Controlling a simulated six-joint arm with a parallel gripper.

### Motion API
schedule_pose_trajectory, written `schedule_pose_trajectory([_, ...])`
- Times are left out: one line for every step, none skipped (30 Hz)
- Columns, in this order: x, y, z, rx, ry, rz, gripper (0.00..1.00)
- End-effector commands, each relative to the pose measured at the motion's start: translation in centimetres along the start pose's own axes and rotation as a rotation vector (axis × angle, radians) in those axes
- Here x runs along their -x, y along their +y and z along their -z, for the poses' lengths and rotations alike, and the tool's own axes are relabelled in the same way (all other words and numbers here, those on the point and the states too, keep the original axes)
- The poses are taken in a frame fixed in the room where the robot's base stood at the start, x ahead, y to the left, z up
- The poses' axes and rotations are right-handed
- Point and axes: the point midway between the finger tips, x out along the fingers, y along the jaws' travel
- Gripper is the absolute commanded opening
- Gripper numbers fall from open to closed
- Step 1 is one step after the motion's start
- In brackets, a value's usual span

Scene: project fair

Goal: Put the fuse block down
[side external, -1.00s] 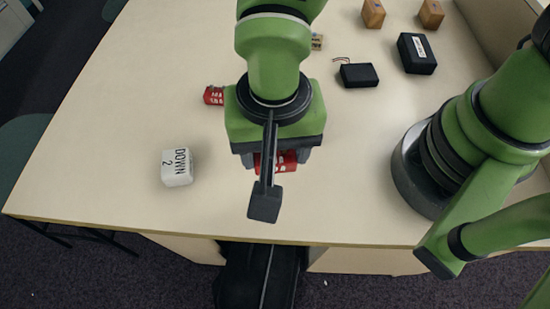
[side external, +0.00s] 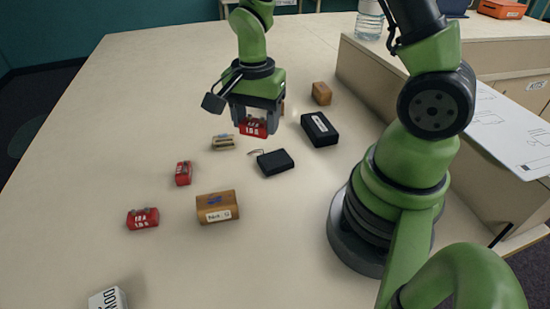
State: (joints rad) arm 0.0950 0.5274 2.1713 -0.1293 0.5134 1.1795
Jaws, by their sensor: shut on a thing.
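My gripper (side external: 255,122) points down in the upper middle of the side external view. It is shut on a red fuse block (side external: 253,127) with white lettering, which looks held above the table (side external: 90,165). Two similar red blocks lie on the table to the left and nearer the camera: one (side external: 183,173) stands turned, the other (side external: 143,218) faces the camera. The jaws hide the held block's sides.
A tan block (side external: 217,207), a small pale part (side external: 223,142), a black piece with a wire (side external: 274,162), a black box (side external: 319,129) and a brown block (side external: 321,93) lie around. A white block (side external: 108,299) is at the bottom edge. The table's left side is clear.

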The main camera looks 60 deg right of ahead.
Motion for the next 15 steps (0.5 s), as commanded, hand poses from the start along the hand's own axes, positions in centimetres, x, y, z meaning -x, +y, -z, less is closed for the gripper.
schedule_pose_trajectory([0.1, 0.6, 1.5, -0.052, 0.000, 0.001, 0.33])
schedule_pose_trajectory([0.2, 0.9, 2.1, -0.074, 0.000, 0.001, 0.33])
schedule_pose_trajectory([0.2, 1.3, 2.8, -0.099, 0.000, 0.001, 0.33])
schedule_pose_trajectory([0.3, 1.5, 3.3, -0.114, 0.000, 0.001, 0.33])
schedule_pose_trajectory([0.3, 1.8, 3.7, -0.127, 0.000, 0.001, 0.33])
schedule_pose_trajectory([0.3, 2.0, 4.1, -0.142, 0.000, 0.001, 0.33])
schedule_pose_trajectory([0.3, 2.1, 4.3, -0.149, 0.000, 0.000, 0.33])
schedule_pose_trajectory([0.1, 2.2, 4.5, -0.156, 0.000, 0.000, 0.33])
schedule_pose_trajectory([-0.2, 2.4, 4.6, -0.161, -0.001, -0.001, 0.33])
schedule_pose_trajectory([-0.6, 2.4, 4.7, -0.164, -0.002, -0.004, 0.33])
schedule_pose_trajectory([-1.1, 2.5, 4.7, -0.165, -0.002, -0.005, 0.33])
schedule_pose_trajectory([-1.9, 2.5, 4.7, -0.166, -0.003, -0.007, 0.33])
schedule_pose_trajectory([-2.5, 2.6, 4.7, -0.166, -0.003, -0.008, 0.33])
schedule_pose_trajectory([-3.0, 2.5, 4.7, -0.165, -0.003, -0.007, 0.33])
schedule_pose_trajectory([-3.7, 2.5, 4.7, -0.164, -0.003, -0.007, 0.33])
